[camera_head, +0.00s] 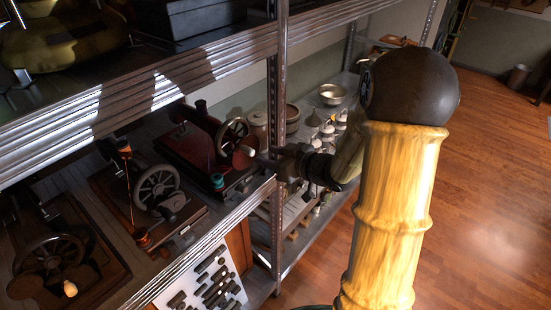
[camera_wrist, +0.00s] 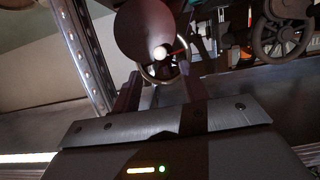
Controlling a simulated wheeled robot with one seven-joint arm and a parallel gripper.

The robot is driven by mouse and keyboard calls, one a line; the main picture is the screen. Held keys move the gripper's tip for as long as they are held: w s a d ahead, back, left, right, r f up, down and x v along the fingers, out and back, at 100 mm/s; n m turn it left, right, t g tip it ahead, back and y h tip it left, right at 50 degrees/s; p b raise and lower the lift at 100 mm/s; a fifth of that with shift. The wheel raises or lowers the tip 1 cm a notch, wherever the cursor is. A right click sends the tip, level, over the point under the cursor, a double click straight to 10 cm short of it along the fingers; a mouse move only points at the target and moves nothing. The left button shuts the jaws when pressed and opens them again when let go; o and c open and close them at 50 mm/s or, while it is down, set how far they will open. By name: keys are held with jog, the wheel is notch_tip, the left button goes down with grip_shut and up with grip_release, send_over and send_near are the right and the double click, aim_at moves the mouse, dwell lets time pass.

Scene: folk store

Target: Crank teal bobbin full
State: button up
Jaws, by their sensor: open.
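A dark red winder (camera_head: 192,150) stands on the shelf in the head view. The small teal bobbin (camera_head: 217,181) sits at its front end, and a dark spool (camera_head: 201,106) stands at its back. Its spoked crank wheel (camera_head: 235,131) carries a pale knob (camera_head: 247,151). In the wrist view the pale knob (camera_wrist: 160,53) and the wheel's rim (camera_wrist: 181,45) lie just beyond my fingertips. My gripper (camera_wrist: 160,87) is open, its two fingers apart with the knob ahead between them. I see no contact. How full the bobbin is cannot be made out.
A winder with an orange bobbin (camera_head: 141,236) stands to the left, and another wheel (camera_head: 48,253) is nearer. A metal shelf post (camera_head: 277,90) rises close to my wrist. Pots and a metal bowl (camera_head: 332,94) stand beyond it. The wooden floor (camera_head: 485,180) at right is clear.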

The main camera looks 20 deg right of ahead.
aim_at(253, 152)
jog(key=shift+b+x, duration=1)
jog(key=shift+x, duration=3)
jog(key=c, duration=0.8)
